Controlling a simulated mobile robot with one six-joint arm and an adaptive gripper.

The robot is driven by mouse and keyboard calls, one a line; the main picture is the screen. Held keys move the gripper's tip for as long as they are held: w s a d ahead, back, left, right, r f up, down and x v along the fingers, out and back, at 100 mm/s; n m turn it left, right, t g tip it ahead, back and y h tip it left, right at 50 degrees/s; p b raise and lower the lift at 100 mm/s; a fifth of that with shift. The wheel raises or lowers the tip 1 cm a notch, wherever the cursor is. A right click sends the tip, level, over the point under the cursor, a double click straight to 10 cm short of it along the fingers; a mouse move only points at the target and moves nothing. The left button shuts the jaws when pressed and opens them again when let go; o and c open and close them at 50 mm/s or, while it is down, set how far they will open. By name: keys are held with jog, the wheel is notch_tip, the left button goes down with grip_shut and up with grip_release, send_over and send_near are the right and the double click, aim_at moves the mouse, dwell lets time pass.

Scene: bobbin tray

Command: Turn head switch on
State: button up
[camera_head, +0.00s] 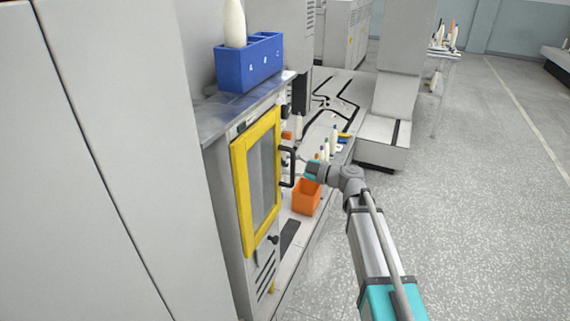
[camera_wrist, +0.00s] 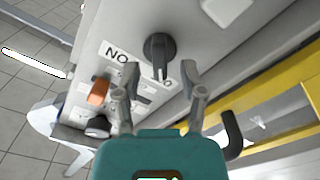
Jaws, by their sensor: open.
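A dark rotary switch (camera_wrist: 159,48) with a long grip sits on a light grey panel in the wrist view. A label beside it, partly readable as "NO", is on its left. No label naming a head switch can be read. My gripper (camera_wrist: 158,69) is open and empty, its two fingers on either side of the switch's lower end in the picture. I cannot tell whether they touch it. In the head view my gripper (camera_head: 299,159) is small, near the cabinet's black door handle (camera_head: 288,166), and the switch cannot be made out.
An orange control (camera_wrist: 98,92) and a black knob (camera_wrist: 97,127) are left of my fingers. The yellow door frame (camera_head: 238,190) is close by. An orange bin (camera_head: 306,197) is below my gripper. A blue box (camera_head: 247,66) with a bobbin stands on top. The floor at right is clear.

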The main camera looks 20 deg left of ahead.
jog(key=shift+w+a, duration=0.1)
jog(key=shift+a, duration=0.8)
grip_shut()
